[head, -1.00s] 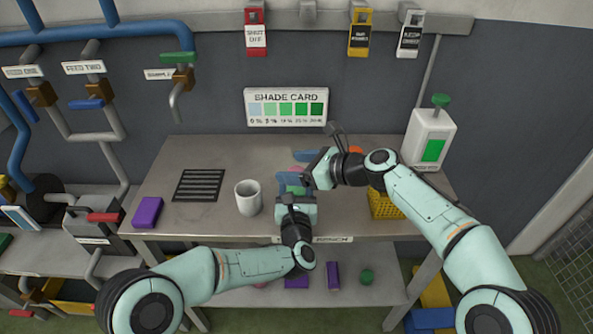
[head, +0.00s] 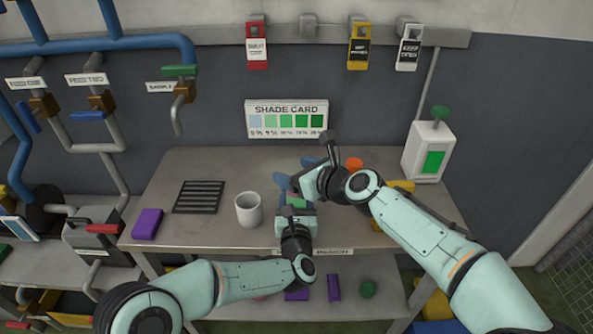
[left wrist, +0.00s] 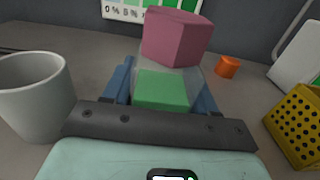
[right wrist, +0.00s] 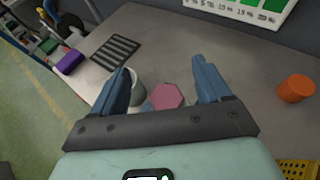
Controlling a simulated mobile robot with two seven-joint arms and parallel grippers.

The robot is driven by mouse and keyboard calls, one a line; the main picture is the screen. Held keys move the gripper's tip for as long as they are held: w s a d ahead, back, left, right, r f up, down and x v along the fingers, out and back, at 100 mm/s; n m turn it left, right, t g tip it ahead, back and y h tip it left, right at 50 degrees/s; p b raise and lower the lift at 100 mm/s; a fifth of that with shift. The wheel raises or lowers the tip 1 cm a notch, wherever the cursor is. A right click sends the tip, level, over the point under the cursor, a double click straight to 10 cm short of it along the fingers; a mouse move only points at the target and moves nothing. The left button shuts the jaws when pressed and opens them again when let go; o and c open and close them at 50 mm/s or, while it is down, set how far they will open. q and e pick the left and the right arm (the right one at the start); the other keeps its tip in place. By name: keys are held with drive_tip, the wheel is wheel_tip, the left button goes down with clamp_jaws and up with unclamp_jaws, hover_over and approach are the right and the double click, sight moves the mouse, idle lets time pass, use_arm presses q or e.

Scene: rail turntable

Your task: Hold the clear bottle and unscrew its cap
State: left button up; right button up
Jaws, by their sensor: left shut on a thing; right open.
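The clear bottle (left wrist: 180,80) stands upright with green contents (left wrist: 162,92) in the left wrist view. Its pink hexagonal cap (left wrist: 176,38) is on top. My left gripper (left wrist: 164,78) is shut on the bottle's body, with a blue finger on each side. In the head view the bottle (head: 297,203) is mostly hidden by my grippers. My right gripper (head: 294,172) is open near the top of the bottle. In the right wrist view the cap (right wrist: 167,96) shows between the spread fingers of this gripper (right wrist: 160,72), beyond their base and not gripped.
A white mug (head: 249,209) stands left of the bottle on the bench (head: 200,235). An orange piece (head: 354,164) and a yellow perforated basket (left wrist: 300,125) are to the right. A white dispenser (head: 428,150) stands at the back right. A purple block (head: 147,223) lies far left.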

drive_tip(key=shift+a+m+t+h, duration=0.1)
drive_tip(key=shift+m+t+h, duration=0.5)
drive_tip(key=shift+m+h, duration=0.25)
drive_tip(key=shift+f+m+h, duration=0.1)
drive_tip(key=shift+m+h, duration=0.15)
